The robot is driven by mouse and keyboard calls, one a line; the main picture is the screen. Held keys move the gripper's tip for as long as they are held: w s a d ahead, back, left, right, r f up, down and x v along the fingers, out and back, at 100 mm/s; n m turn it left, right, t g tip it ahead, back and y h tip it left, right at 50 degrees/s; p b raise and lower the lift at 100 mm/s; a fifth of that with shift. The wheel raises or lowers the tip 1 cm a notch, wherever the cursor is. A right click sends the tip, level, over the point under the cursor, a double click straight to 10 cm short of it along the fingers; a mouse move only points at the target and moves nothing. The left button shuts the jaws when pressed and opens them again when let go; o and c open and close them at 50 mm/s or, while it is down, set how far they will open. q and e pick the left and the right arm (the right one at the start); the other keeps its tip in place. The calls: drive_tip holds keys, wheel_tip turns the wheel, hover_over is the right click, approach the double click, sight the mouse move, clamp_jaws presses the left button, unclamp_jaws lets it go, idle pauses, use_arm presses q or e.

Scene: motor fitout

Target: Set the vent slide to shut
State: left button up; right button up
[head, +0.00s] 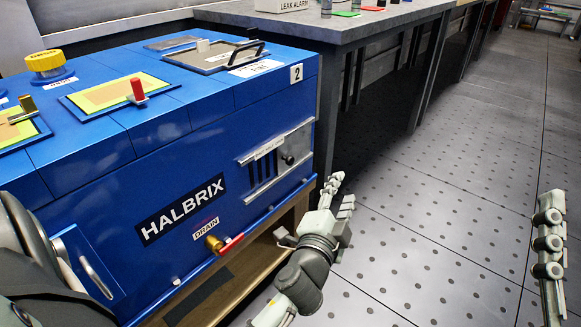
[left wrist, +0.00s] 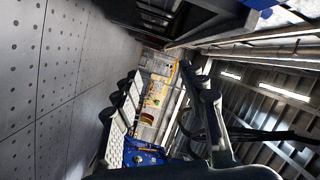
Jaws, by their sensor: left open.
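The vent slide (head: 275,157) is a silver plate on the front face of the blue HALBRIX housing (head: 150,190). Dark upright slots (head: 262,170) show at its left under a small label, and a dark knob (head: 288,159) sits at its right. My left gripper (head: 342,192) is open and empty, in front of the housing, to the right of and below the slide and apart from it. Its two fingers also show spread in the left wrist view (left wrist: 160,75), which does not show the slide. My right gripper (head: 549,240) shows at the right edge; its opening is unclear.
A red-handled drain valve (head: 225,245) and a recessed handle (head: 92,265) stick out of the housing front. A red lever (head: 137,90) and yellow knob (head: 46,64) stand on top. A grey bench (head: 345,25) is behind. The floor at right is clear.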

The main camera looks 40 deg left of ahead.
sight(291, 163)
use_arm(q)
drive_tip(key=a+f+g+y, duration=0.3)
drive_tip(key=a+y, duration=0.5)
drive_tip(key=a, duration=0.3)
drive_tip(key=shift+g, duration=0.3)
drive_tip(key=x, duration=0.7)
drive_tip(key=shift+s+a+r, duration=0.15)
drive_tip(key=shift+a, duration=0.25)
drive_tip(key=shift+c, duration=0.4)
clamp_jaws()
